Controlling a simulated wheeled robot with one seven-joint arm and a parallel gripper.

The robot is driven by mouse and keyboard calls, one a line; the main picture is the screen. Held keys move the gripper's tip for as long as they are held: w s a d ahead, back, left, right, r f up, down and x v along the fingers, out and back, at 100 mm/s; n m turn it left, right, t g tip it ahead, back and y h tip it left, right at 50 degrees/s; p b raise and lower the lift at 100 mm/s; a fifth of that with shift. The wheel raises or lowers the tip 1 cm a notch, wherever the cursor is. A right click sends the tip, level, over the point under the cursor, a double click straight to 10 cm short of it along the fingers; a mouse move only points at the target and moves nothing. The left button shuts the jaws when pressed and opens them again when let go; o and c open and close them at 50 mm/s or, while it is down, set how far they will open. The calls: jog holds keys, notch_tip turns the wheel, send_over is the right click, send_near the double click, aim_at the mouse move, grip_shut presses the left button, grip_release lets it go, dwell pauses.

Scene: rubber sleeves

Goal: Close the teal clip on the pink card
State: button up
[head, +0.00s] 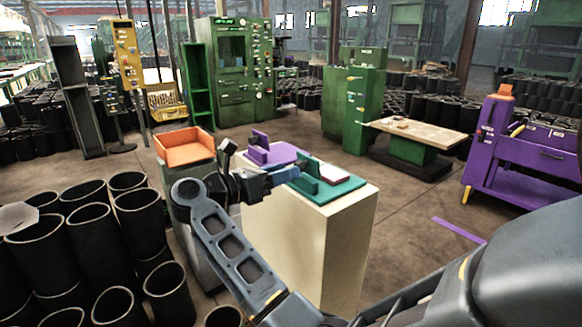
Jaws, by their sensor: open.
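The teal clip (345,187) lies on top of a cream pedestal (322,235), its flat base toward the right and an upright teal part near its left end. My arm and gripper hide part of the pedestal top and the clip's left end.
A purple clip (276,152) stands behind, on the same pedestal's far left. An orange tray (185,142) sits on a grey cabinet left of my arm. Black rubber sleeves (90,225) crowd the left foreground. Open floor (415,245) lies right of the pedestal, before a purple cart (520,150).

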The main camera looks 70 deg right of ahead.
aim_at(304, 168)
jog(key=shift+x, duration=1.35)
jog(key=shift+c, duration=0.3)
grip_shut()
